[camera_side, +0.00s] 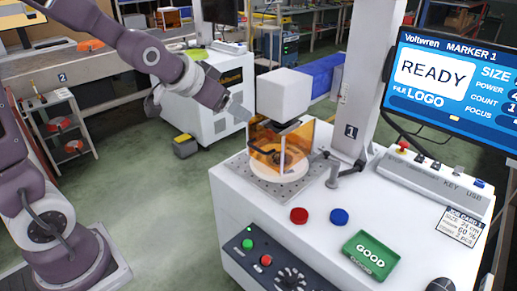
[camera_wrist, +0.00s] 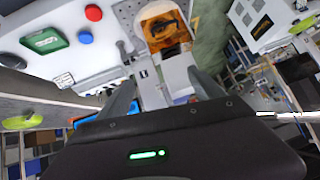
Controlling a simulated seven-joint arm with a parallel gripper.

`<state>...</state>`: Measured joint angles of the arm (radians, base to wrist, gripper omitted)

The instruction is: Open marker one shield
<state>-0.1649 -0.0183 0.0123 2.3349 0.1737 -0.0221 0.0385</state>
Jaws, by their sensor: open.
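Marker one's shield (camera_side: 262,148) is a see-through orange enclosure below the white marking head (camera_side: 283,93). It stands down around a dark item on a pale round disc (camera_side: 278,172). In the wrist view the orange shield (camera_wrist: 163,25) is at the top, with the dark item seen within it. My gripper (camera_side: 240,112) is beside the head, to its left in the side view, higher than most of the shield and apart from it. In the wrist view my gripper (camera_wrist: 161,77) has its fingers spread, with nothing held. The exact gap to the shield is hard to tell.
The white bench carries a red button (camera_side: 299,215), a blue button (camera_side: 339,216) and a green GOOD tray (camera_side: 371,255). A white column (camera_side: 372,80) rises behind the shield. The monitor (camera_side: 455,85) reads READY. Another white machine (camera_side: 205,100) stands farther back left.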

